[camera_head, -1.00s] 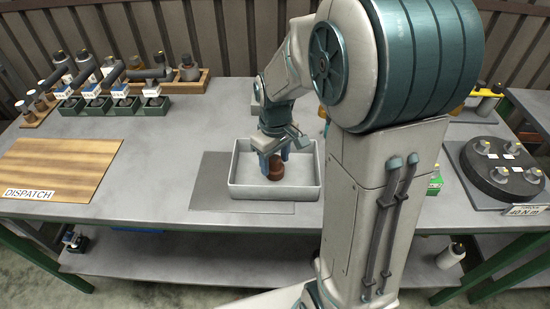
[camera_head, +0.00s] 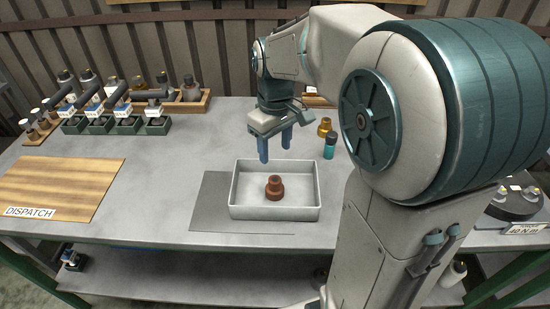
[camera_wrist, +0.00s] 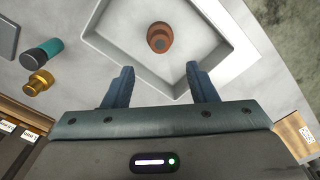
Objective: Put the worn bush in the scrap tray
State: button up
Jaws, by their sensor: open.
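The worn bush (camera_head: 274,188) is a reddish-brown stepped piece. It stands upright on the floor of the white scrap tray (camera_head: 275,212), near its middle. In the wrist view the bush (camera_wrist: 160,38) shows beyond my fingertips, inside the tray (camera_wrist: 232,38). My gripper (camera_head: 275,150) is open and empty, with its blue fingers apart. It is above and behind the tray, clear of the bush. The wrist view also shows the two open fingers (camera_wrist: 162,82) with nothing between them.
A brass bush (camera_head: 324,127) and a teal-and-black cylinder (camera_head: 330,147) stand right of my gripper. A wooden dispatch board (camera_head: 60,188) lies at the left. Several small green bins (camera_head: 115,125) stand at the back left. The table between is clear.

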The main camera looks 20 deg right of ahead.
jog(key=s+f+m+t, duration=0.2)
jog(key=s+m, duration=0.3)
jog(key=s, duration=0.8)
jog(key=shift+s+f+m+t, duration=0.2)
jog(key=shift+s+m+t, duration=0.1)
jog(key=shift+s+t, duration=0.1)
jog(key=shift+p+v, duration=0.75)
jog(key=shift+v, duration=0.05)
jog(key=shift+w, duration=0.2)
